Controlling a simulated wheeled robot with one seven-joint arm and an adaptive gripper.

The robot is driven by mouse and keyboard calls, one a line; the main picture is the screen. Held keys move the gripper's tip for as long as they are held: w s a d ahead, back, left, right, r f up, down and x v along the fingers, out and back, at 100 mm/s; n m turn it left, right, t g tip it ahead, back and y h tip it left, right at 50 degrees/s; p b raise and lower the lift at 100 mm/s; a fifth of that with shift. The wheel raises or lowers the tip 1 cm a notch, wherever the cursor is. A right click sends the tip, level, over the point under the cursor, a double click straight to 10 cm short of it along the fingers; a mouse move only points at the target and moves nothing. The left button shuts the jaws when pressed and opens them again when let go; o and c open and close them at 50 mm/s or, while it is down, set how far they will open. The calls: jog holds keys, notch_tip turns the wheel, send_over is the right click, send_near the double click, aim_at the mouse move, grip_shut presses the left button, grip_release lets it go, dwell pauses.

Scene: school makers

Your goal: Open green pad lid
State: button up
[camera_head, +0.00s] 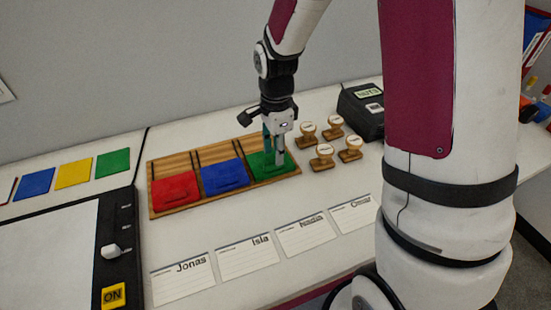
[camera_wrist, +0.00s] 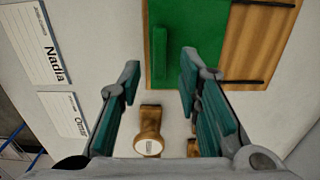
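The green pad lid (camera_head: 264,169) lies flat and looks shut at the right end of a wooden tray (camera_head: 165,208), beside a blue lid (camera_head: 224,177) and a red lid (camera_head: 176,187). In the wrist view the green lid (camera_wrist: 205,30) has a raised green bar-shaped handle (camera_wrist: 159,55) near one edge. My gripper (camera_head: 274,158) is low over the green lid and hides part of it. In the wrist view my gripper (camera_wrist: 158,82) is open, with fingers apart and nothing between them. The handle lies ahead, roughly in line with the gap; I cannot tell any contact.
Several wooden stamps (camera_head: 322,157) stand close right of the tray, one (camera_wrist: 148,135) low between the fingers in the wrist view. A black box (camera_head: 361,112) is behind them. Name cards (camera_head: 248,254) lie in front. A black-framed panel (camera_head: 117,225) is at left.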

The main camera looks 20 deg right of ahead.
aim_at(270, 158)
jog(key=shift+f, duration=1.75)
grip_shut()
